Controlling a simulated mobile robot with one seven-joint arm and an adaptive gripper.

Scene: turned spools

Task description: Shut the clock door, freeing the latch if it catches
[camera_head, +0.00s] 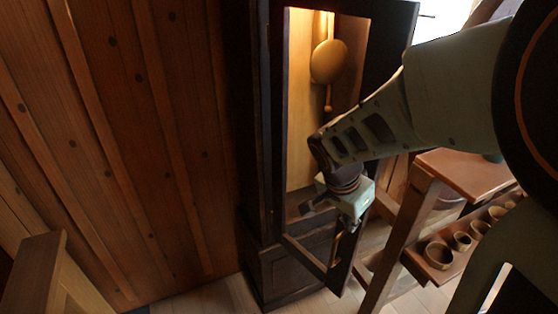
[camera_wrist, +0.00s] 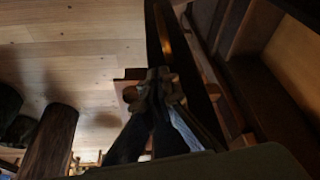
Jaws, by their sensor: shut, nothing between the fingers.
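The tall dark clock case (camera_head: 264,130) stands against the plank wall in the head view, its lit inside showing a brass pendulum (camera_head: 329,62). Its door (camera_head: 304,256) is open, swung out toward me, with a brass strip (camera_head: 335,246), perhaps the handle or latch, on its free side. My gripper (camera_head: 350,222) is at that free side, above the lower corner, and covers part of the door. In the wrist view my gripper (camera_wrist: 154,88) is shut and empty, its tips overlapping the door's dark edge (camera_wrist: 154,35). I cannot tell whether they touch. The latch's state is unclear.
A wooden bench (camera_head: 465,171) with a shelf of several small cups (camera_head: 439,255) stands close on the right. A wooden piece (camera_head: 38,275) is at the lower left. Pale floor (camera_head: 205,297) is clear before the clock.

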